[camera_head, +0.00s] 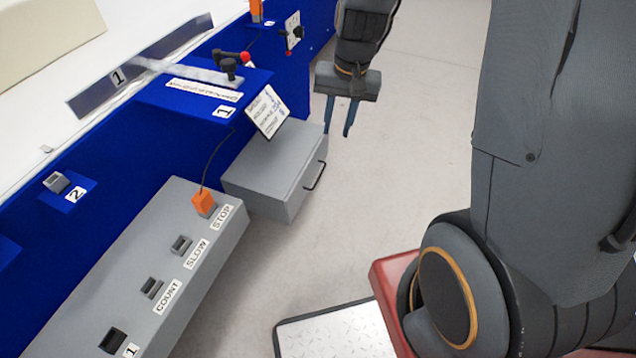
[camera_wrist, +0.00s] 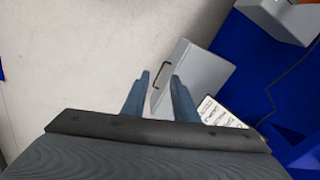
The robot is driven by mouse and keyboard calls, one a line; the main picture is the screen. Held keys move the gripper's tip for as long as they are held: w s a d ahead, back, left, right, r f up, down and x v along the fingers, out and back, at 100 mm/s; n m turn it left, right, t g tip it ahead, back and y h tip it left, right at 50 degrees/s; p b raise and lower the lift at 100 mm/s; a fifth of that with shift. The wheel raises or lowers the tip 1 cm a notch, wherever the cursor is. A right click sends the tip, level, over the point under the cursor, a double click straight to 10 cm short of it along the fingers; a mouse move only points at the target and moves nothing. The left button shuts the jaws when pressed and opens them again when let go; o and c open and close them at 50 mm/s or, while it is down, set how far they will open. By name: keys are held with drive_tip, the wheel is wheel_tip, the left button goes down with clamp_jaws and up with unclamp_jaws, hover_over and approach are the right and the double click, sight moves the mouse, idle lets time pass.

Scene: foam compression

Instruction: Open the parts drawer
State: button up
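The parts drawer (camera_head: 270,172) is a grey box against the blue machine, with a dark bar handle (camera_head: 315,175) on its front face. The drawer also shows in the wrist view (camera_wrist: 199,75), with its handle (camera_wrist: 163,75) ahead of the fingers. My gripper (camera_head: 338,130) hangs above and beyond the handle in the head view, apart from it. In the wrist view its two blue fingers (camera_wrist: 158,95) stand apart with nothing between them. The gripper is open and empty.
A grey control box (camera_head: 150,270) with switches labelled STOP, SLOW and COUNT stands left of the drawer. A tilted white sign (camera_head: 267,111) sits above the drawer. The floor (camera_head: 400,190) in front of the drawer is clear. A metal plate (camera_head: 335,335) lies at the bottom.

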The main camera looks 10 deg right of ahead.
sight(318, 178)
drive_tip(key=w+f+m+b, duration=0.1)
drive_tip(key=w+f+b, duration=0.4)
drive_tip(key=f, duration=0.6)
drive_tip(key=w+f+m+b, duration=0.1)
drive_tip(key=w+f+b, duration=0.3)
drive_tip(key=f+b, duration=0.5)
drive_tip(key=w+f+m+b, duration=0.1)
drive_tip(key=w+f+b, duration=0.4)
drive_tip(key=f, duration=0.9)
drive_tip(key=shift+w+a+f+y+b, duration=0.25)
drive_tip(key=shift+w+f+y+b, duration=0.15)
drive_tip(key=shift+b, duration=1.05)
clamp_jaws()
drive_tip(key=shift+s+r, duration=0.1)
